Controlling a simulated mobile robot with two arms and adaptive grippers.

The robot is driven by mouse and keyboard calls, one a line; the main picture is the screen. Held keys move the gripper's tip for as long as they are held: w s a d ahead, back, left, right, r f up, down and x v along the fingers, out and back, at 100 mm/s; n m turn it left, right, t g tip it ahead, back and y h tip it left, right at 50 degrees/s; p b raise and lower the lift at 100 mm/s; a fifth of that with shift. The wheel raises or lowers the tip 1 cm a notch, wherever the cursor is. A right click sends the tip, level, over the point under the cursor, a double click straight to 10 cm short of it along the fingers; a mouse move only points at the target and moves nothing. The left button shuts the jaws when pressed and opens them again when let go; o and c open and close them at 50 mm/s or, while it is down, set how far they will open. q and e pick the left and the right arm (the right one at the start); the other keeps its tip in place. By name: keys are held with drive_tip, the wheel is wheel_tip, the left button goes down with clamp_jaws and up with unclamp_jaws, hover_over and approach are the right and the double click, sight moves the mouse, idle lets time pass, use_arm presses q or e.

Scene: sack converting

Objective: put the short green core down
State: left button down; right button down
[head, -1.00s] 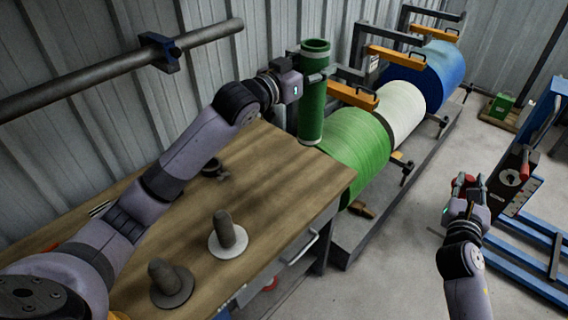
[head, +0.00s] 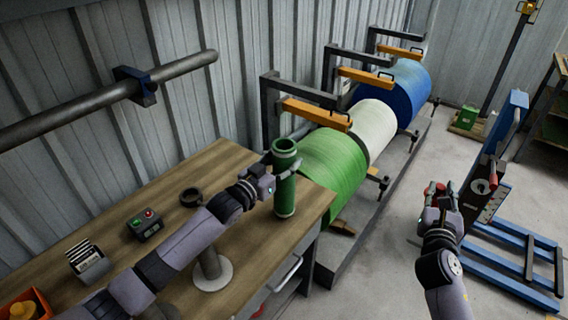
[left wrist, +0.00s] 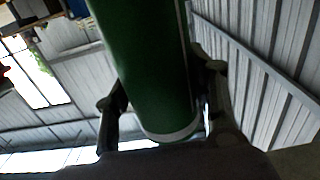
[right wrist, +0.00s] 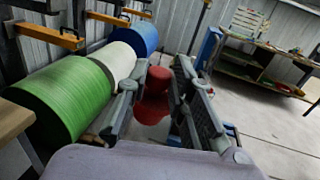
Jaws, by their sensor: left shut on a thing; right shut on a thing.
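The short green core (head: 285,184) is an upright hollow tube near the right end of the wooden bench (head: 235,160). My left gripper (head: 272,180) is shut on its side. In the left wrist view the core (left wrist: 147,70) lies between both fingers. The core's lower end shows against the bench top; I cannot tell whether it touches. My right gripper (head: 440,192) is out over the floor at the right, shut on a red knob-like thing with a round flange (right wrist: 154,105).
Behind the core stand large green (head: 335,165), white (head: 372,125) and blue (head: 402,90) rolls on a rack. On the bench are a dark ring (head: 191,197), a button box (head: 146,225) and a grey peg on a round base (head: 212,275). Bare bench top lies left of the core.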

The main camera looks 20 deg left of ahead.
use_arm(q)
drive_tip(key=shift+f, duration=0.7)
use_arm(e)
drive_tip(key=shift+d+r, duration=0.1)
use_arm(q)
drive_tip(key=shift+f, duration=0.2)
drive_tip(key=c, duration=0.7)
unclamp_jaws()
